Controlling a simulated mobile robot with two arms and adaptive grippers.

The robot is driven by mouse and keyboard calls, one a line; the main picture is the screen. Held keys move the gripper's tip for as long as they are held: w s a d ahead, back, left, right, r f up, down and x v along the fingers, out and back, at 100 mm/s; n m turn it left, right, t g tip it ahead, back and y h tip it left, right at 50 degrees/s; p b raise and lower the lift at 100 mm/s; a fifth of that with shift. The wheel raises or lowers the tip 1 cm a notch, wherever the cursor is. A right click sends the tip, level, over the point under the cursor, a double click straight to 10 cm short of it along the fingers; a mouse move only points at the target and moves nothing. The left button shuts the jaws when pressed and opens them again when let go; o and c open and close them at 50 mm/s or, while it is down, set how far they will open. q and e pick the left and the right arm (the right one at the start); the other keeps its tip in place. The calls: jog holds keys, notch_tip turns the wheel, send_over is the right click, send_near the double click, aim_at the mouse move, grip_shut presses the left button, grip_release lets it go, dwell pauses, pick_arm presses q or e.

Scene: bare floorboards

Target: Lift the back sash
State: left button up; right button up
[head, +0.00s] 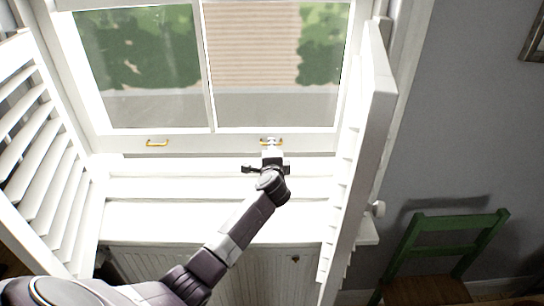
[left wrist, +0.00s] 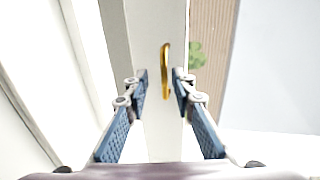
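A white window sash (head: 105,143) with a vertical bar between its panes spans the frame. Its bottom rail carries two brass pulls, a left one (head: 157,142) and a right one (head: 271,141). The rail is low in the frame; I cannot tell whether it rests on the sill. My left gripper (head: 268,162) is at the right pull. In the left wrist view the left gripper (left wrist: 160,84) is open, its blue-padded fingers either side of the brass pull (left wrist: 166,60) with gaps showing. Contact cannot be told. My right gripper is not in view.
Louvred white shutters stand open at the left (head: 50,170) and right (head: 368,130), the right one close to my left forearm. A white sill (head: 150,215) lies above a radiator (head: 170,265). A green-backed chair (head: 440,222) stands at the right by the grey wall.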

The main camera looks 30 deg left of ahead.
pick_arm(q)
jog(key=v, duration=1.1)
jog(key=shift+s, duration=0.1)
